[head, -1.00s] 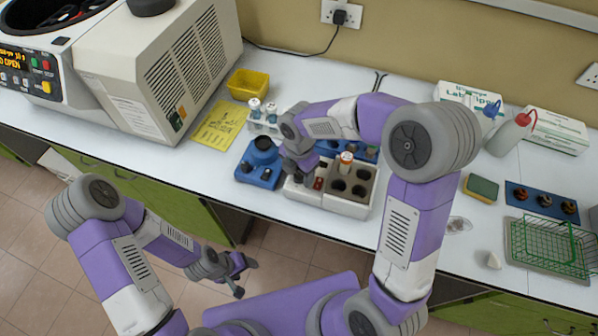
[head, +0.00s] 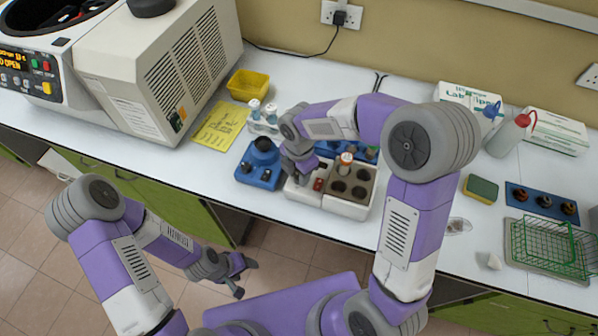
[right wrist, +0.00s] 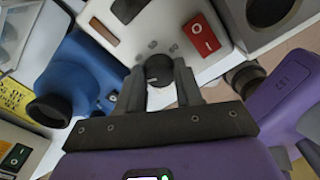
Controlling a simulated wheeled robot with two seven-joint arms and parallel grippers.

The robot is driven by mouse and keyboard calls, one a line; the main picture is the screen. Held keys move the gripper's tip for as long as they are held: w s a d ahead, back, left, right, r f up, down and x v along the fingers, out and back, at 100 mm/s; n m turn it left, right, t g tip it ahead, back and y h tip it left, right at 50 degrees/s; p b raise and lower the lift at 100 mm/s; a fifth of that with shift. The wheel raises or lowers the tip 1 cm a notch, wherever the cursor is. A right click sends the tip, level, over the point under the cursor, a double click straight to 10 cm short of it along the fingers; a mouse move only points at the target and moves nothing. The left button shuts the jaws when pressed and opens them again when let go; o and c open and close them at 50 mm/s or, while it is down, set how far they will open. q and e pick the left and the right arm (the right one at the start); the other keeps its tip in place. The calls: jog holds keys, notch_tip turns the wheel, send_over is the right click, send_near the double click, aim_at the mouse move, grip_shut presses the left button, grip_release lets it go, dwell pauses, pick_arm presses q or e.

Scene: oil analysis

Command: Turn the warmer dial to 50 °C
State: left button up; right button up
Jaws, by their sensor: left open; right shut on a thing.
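The warmer (head: 346,208) is a white block with dark round wells, standing near the bench's front edge. One well holds a vial with an orange-brown cap (head: 346,158). In the right wrist view the warmer's front panel (right wrist: 150,28) shows a red rocker switch (right wrist: 201,35) and a small black dial (right wrist: 158,69) with a white pointer mark. My right gripper (right wrist: 160,80) is shut on the dial, one finger on each side. My left gripper (head: 240,275) is open and empty, low in front of the bench.
A blue device (head: 258,168) with black knobs stands just left of the warmer. A vial rack (head: 262,120), yellow note (head: 220,122) and yellow tray (head: 248,85) lie behind it. A large centrifuge (head: 130,75) fills the left. A green wire basket (head: 552,245) is at right.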

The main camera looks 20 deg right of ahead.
jog(key=m, duration=1.3)
jog(key=shift+m, duration=2.6)
jog(key=o, duration=1)
jog(key=shift+o, duration=0.2)
notch_tip(320, 180, up, 8)
jog(key=shift+f+p, duration=0.15)
jog(key=shift+p, duration=0.35)
